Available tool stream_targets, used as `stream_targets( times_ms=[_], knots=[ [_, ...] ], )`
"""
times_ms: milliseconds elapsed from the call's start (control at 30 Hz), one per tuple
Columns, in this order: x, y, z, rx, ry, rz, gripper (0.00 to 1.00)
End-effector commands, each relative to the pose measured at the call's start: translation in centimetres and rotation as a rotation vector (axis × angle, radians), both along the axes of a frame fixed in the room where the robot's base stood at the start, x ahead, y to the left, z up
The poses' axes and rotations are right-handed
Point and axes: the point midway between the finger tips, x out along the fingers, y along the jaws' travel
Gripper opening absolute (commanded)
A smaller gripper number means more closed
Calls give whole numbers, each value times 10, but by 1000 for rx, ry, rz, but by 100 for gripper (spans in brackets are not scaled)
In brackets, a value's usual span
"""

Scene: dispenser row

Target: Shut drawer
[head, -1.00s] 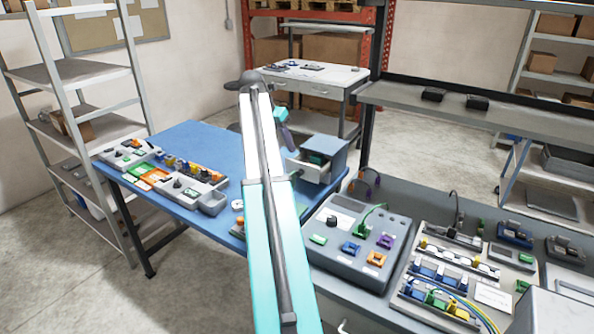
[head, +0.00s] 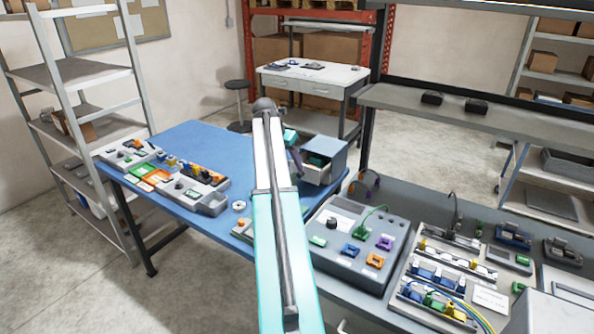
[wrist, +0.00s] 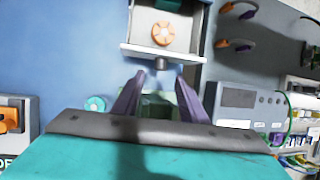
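The grey drawer box (head: 328,152) stands at the right end of the blue table. Its drawer (head: 317,175) is open toward me, partly hidden behind my arm and gripper in the head view. In the wrist view the open drawer (wrist: 135,53) is at the top, with an orange round part (wrist: 162,34) inside and a dark knob (wrist: 163,64) on its front. My gripper (wrist: 160,82) has its two purple fingers spread apart with nothing between them. The knob lies just beyond the fingertips, about centred between them; contact cannot be seen.
The blue table (head: 185,140) carries parts trays (head: 190,188) on its left. A grey control panel (head: 350,240) with coloured connectors stands close to the right of my arm. A white roll (head: 239,206) lies left of my arm. The table's middle is mostly clear.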

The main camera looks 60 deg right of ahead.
Motion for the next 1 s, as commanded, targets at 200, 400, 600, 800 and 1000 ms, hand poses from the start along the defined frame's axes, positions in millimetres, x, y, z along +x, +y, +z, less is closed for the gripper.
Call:
stream_targets(
  times_ms=[200,400,600,800,1000],
  knots=[
    [-5,-10,-23,1,1,-1,39],
    [-8,-18,-40,1,1,-1,39],
    [-9,-20,-48,1,1,-1,39],
    [-9,-21,-48,0,0,-2,39],
    [-10,-21,-48,0,0,-2,18]
  ],
)
